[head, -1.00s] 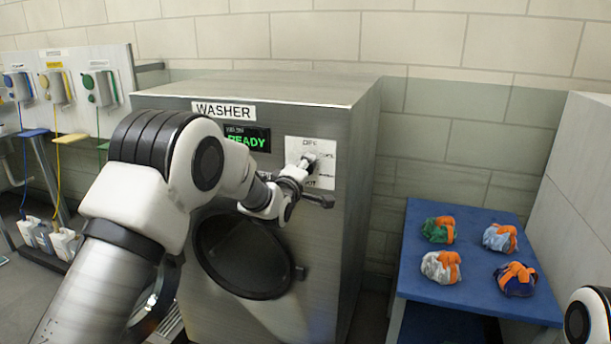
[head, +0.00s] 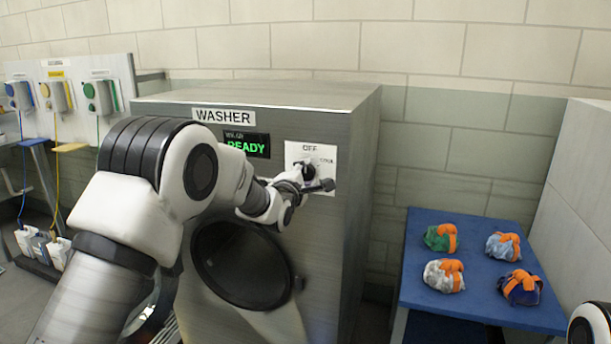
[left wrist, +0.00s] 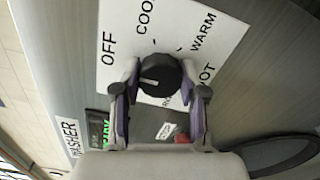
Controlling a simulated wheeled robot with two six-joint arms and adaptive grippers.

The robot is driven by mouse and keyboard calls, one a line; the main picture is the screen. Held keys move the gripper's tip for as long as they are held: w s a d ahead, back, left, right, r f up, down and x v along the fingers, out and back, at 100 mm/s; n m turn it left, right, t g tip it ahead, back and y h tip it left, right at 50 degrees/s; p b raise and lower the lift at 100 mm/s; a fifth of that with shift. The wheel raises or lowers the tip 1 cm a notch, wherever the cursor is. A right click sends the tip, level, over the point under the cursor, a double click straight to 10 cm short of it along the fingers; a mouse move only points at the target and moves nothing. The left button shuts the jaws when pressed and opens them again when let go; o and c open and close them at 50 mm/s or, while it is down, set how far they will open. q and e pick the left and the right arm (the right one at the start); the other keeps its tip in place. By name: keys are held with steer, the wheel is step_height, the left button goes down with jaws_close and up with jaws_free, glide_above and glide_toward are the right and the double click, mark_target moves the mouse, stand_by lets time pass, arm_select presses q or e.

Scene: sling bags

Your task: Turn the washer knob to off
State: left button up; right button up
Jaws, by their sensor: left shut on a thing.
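The washer (head: 350,125) stands in the middle, its display (head: 245,144) reading READY in green. A white panel (head: 325,152) on its front carries a black round knob (head: 306,170). In the left wrist view the panel (left wrist: 180,25) shows OFF, a partly hidden COOL label, WARM and HOT around the knob (left wrist: 160,72). The knob's white mark faces left in that view, toward the OFF side. My left gripper (left wrist: 160,80) is shut on the knob, one finger on each side. It also shows in the head view (head: 312,180). My right gripper is not in view.
A blue table (head: 420,280) at right holds several orange-banded cloth bundles (head: 444,275). A round dark door (head: 240,262) is below the panel. Dispensers (head: 60,95) with coloured tubes hang at the left wall. A pale wall (head: 575,190) bounds the right.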

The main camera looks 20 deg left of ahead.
arm_select(q)
steer(key=shift+r, duration=0.1)
steer(key=o, duration=1.1)
steer(key=shift+o, duration=0.2)
steer(key=s, duration=1.1)
steer(key=shift+s+a, duration=0.15)
steer(key=shift+s, duration=0.25)
